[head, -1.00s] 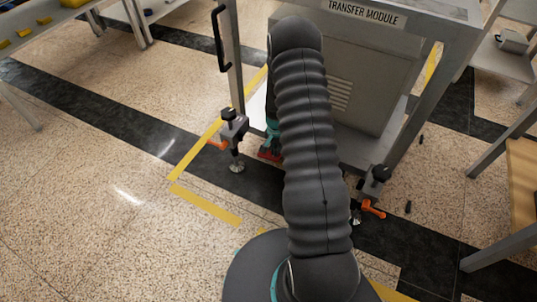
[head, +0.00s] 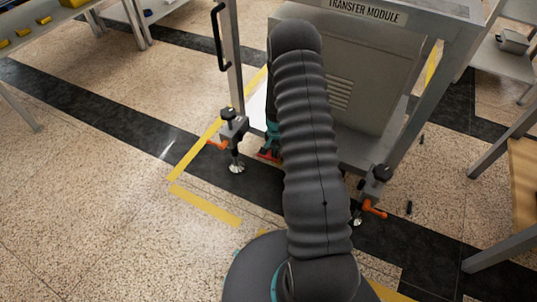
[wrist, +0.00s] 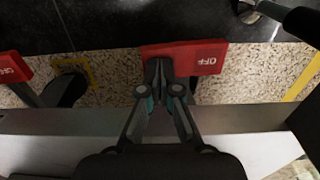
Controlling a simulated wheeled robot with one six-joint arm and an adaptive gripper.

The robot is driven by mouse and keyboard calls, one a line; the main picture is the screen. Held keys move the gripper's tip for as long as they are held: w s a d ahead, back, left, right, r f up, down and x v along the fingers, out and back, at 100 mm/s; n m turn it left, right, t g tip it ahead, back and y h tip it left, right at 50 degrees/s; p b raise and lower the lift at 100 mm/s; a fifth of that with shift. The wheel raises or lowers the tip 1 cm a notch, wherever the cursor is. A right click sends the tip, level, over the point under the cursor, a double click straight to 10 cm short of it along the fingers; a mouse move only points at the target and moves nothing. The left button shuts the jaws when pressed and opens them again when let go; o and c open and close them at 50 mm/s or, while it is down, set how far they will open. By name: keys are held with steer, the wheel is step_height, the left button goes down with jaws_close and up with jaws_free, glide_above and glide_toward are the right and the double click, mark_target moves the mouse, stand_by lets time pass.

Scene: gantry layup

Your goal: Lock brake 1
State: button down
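In the wrist view, a red pedal marked OFF (wrist: 208,58) lies at the fingertips of my gripper (wrist: 160,66). The two fingers are drawn together, with their tips over the pedal's left part. I cannot tell whether they touch or press it. A second red pedal (wrist: 12,68) is at the left edge, its lettering hard to read. Neither pedal shows a number that I can read. In the head view, my arm reaches down to the transfer module (head: 395,80), and a small bit of red (head: 268,154) shows low beside it. My arm hides most of that spot.
The module stands on legs with a left foot (head: 236,168) and orange levers at left (head: 217,145) and right (head: 374,209). A metal beam (wrist: 60,122) crosses the wrist view below the pedals. Open speckled floor (head: 90,180) lies to the left; a table (head: 522,190) stands at right.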

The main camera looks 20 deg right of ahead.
steer(key=shift+f, duration=0.35)
steer(key=shift+r, duration=0.1)
steer(key=shift+r+p, duration=1.55)
steer(key=shift+r, duration=1.95)
